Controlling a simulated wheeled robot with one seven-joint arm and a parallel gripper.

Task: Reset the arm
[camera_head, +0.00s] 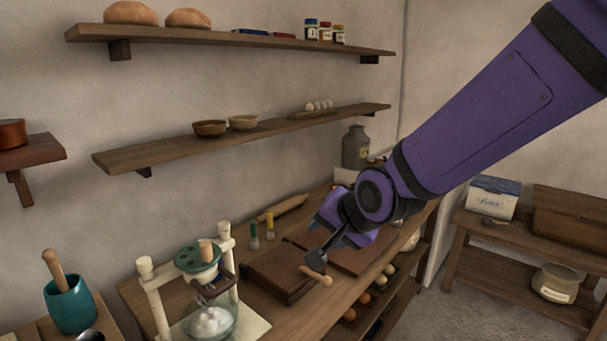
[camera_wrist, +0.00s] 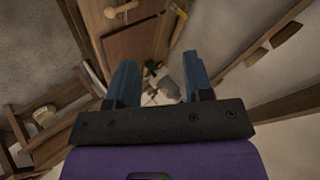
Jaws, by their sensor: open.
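My gripper (camera_wrist: 158,82) shows in the wrist view with its two blue-grey fingers apart and nothing between them. In the head view my purple arm reaches in from the upper right, and my gripper (camera_head: 330,245) is over the worktop (camera_head: 345,297), near a dark wooden box (camera_head: 285,272). A small wooden knob-ended tool (camera_head: 315,274) shows just below the fingers; I cannot tell whether they touch it. The same box and tool seem to show at the top of the wrist view, to the left of the fingers.
A white stand (camera_head: 160,300) with a glass bowl (camera_head: 210,320) is at the front left. A teal mortar (camera_head: 70,305) stands further left. Wall shelves (camera_head: 240,137) run behind the worktop. A grey canister (camera_head: 355,147) stands at the back. A side table (camera_head: 520,235) is at right.

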